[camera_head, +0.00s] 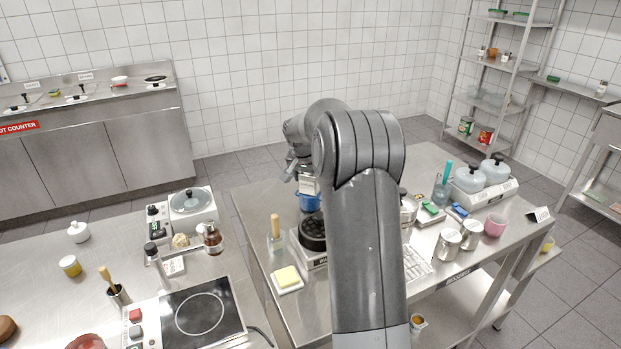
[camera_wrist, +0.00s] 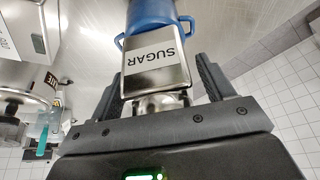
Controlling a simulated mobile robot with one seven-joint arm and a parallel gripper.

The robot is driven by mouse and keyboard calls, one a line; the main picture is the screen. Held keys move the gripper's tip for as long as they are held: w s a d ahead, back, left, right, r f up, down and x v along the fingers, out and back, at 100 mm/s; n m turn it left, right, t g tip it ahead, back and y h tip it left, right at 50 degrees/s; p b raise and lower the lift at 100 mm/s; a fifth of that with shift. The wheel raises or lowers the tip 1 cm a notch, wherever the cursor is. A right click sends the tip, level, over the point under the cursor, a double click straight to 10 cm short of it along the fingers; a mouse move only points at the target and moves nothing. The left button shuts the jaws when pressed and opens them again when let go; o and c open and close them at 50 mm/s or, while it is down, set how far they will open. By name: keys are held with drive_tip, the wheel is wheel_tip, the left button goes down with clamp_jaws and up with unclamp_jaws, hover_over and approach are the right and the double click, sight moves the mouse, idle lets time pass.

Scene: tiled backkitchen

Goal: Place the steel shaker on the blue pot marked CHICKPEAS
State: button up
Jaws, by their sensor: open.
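A steel shaker with a white SUGAR label (camera_wrist: 157,64) is between the open fingers of my gripper (camera_wrist: 161,70) in the wrist view. The label reads upside down there. The shaker appears to sit on top of a blue pot (camera_wrist: 160,14) with side handles; whether they touch fully is hard to tell. No CHICKPEAS marking shows on the pot's visible part. In the head view the blue pot (camera_head: 309,203) stands on the steel table left of my arm, with the shaker (camera_head: 308,186) above it, and my gripper is mostly hidden there.
A black round pan on a scale (camera_head: 312,238) and a butter dish (camera_head: 287,280) stand nearer on the same table. Two steel canisters (camera_head: 460,240), a pink mug (camera_head: 494,225) and white pots (camera_head: 470,177) are to the right. A hob (camera_head: 200,315) lies left.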

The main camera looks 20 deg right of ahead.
drive_tip(key=v, duration=1.2)
drive_tip(key=s+a+r+n, duration=0.2)
drive_tip(key=s+a+r, duration=0.3)
drive_tip(key=s+a, duration=0.3)
drive_tip(key=s+a+f+n+y, duration=0.1)
drive_tip(key=s+a+n, duration=0.1)
drive_tip(key=s, duration=0.8)
drive_tip(key=s+a+f+n+t+y, duration=0.1)
drive_tip(key=s+a, duration=0.3)
drive_tip(key=s, duration=0.6)
drive_tip(key=s+a+f+n+t+y, duration=0.1)
drive_tip(key=s+a+f+n, duration=0.2)
drive_tip(key=s, duration=0.8)
drive_tip(key=shift+a+n, duration=0.45)
drive_tip(key=shift+n, duration=0.05)
